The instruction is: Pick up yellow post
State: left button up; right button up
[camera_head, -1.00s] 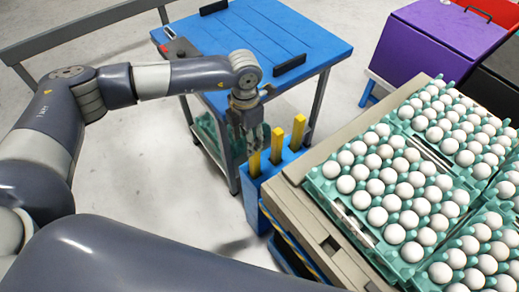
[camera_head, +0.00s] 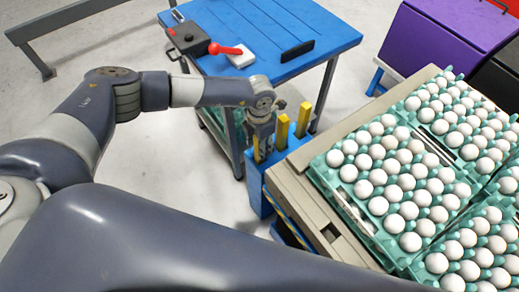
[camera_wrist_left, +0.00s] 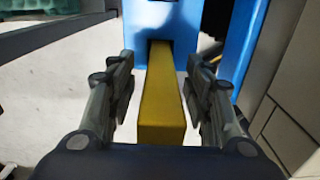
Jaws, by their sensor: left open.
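Several yellow posts stand upright in a blue holder (camera_head: 256,190) beside the egg stand. In the head view, the middle post (camera_head: 282,133) and the far post (camera_head: 303,119) stand clear of my gripper. My left gripper (camera_head: 263,148) points down at the nearest post, which it largely hides there. In the left wrist view, this nearest yellow post (camera_wrist_left: 160,108) runs between the two fingers of my open left gripper (camera_wrist_left: 160,82), with visible gaps on both sides. Its far end goes into the blue holder (camera_wrist_left: 160,20). My right gripper is not in view.
Green trays full of white eggs (camera_head: 345,205) sit close on the right. A purple box (camera_head: 430,45) stands at the back right. The floor at left is free.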

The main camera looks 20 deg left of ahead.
pick_arm(q)
jog(key=shift+c, duration=1.4)
grip_shut()
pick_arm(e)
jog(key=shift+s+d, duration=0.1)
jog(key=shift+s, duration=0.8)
pick_arm(q)
jog(key=shift+r, duration=0.1)
